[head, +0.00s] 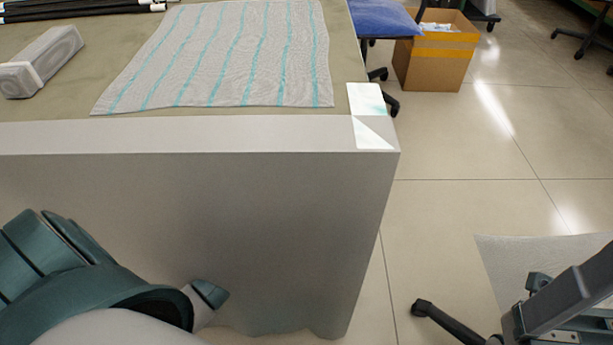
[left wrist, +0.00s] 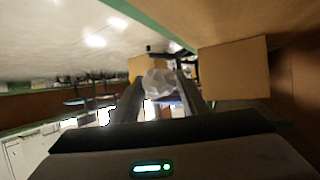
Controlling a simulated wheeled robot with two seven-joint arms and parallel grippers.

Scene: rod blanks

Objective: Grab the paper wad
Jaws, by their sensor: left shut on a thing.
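The paper wad (left wrist: 158,82) is a crumpled, whitish-grey lump in the left wrist view. It sits between the two dark fingers of my left gripper (left wrist: 161,88), near their tips. The gripper is shut on it. The wad and the left gripper's fingers do not show in the head view, where only part of my left arm appears at the lower left.
The table (head: 200,133) holds a striped cloth (head: 235,55), a grey case (head: 42,62) and dark rods (head: 75,10). A cardboard box (head: 435,62) and blue chair (head: 385,18) stand beyond. Open floor (head: 460,150) lies right of the table. Dark grey equipment (head: 560,310) is at lower right.

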